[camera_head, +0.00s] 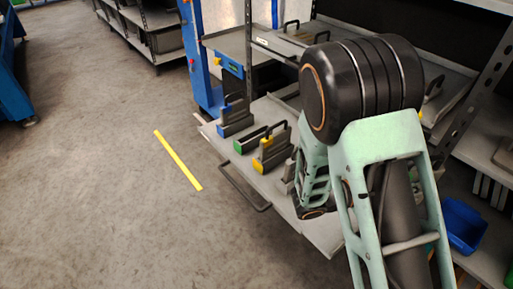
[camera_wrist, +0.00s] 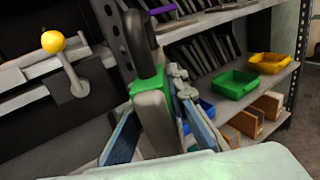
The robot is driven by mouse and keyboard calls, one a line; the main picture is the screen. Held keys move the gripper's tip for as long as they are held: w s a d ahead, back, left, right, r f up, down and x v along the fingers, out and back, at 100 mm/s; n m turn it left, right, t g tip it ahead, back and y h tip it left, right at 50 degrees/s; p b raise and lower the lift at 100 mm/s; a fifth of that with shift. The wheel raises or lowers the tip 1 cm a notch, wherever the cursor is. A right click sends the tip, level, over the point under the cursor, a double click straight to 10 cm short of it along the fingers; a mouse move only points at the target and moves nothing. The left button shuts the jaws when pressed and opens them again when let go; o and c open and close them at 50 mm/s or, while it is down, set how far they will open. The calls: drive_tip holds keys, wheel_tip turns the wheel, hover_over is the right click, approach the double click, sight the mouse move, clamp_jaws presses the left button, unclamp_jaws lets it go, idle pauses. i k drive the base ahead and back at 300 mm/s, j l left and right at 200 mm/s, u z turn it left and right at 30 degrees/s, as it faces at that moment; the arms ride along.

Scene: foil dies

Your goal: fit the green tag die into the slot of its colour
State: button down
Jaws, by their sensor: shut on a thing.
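In the wrist view my gripper (camera_wrist: 158,126) is shut on the green tag die. The die (camera_wrist: 154,112) has a grey body, a green tag near its top and a dark handle, and it stands between the two finger pads. In the head view my arm hides the gripper and the held die. A low grey holder with a green end (camera_head: 246,142), which looks like the green slot, lies on the shelf with no handle standing in it. My gripper's distance from it cannot be told.
A die with blue marking (camera_head: 235,118) and one with yellow marking (camera_head: 272,149) stand either side of the green holder. A looped rail (camera_head: 245,190) juts from the shelf front. The wrist view shows a yellow knob (camera_wrist: 53,42) and a green bin (camera_wrist: 235,84).

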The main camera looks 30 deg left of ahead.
sight(254, 144)
drive_tip(key=k+j, duration=0.1)
drive_tip(key=j, duration=0.25)
drive_tip(key=k+j, duration=0.15)
drive_tip(key=j, duration=1.1)
drive_tip(key=i+j, duration=0.1)
drive_tip(key=j, duration=0.2)
drive_tip(key=i+j, duration=0.1)
drive_tip(key=j, duration=0.5)
drive_tip(key=i+j, duration=0.2)
drive_tip(key=i+l, duration=0.35)
